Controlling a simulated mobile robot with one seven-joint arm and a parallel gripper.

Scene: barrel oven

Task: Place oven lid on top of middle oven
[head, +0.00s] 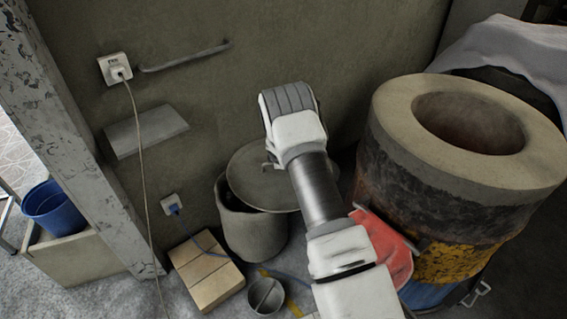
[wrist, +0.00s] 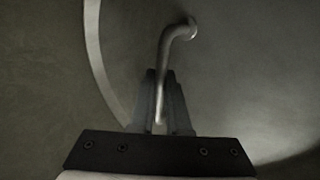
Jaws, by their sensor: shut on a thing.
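The oven lid (head: 250,178) is a flat grey disc in the middle of the head view, seen partly behind my arm. It overlaps the top of a grey round bin in the picture; I cannot tell whether they touch. In the wrist view, the bent metal handle of the lid (wrist: 178,32) runs between the fingers of my gripper (wrist: 160,108), which is shut on it. The lid surface fills much of that view. A barrel oven (head: 390,145) with a thick pale rim and an open round hole stands at right, apart from the lid. No other oven is clearly visible.
The grey bin (head: 250,232) stands below the lid. A cardboard box (head: 205,275) and a small metal pot (head: 266,296) are on the floor. A red item (head: 388,250) lies beside the oven. A wall with a metal bar (head: 187,57) is behind.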

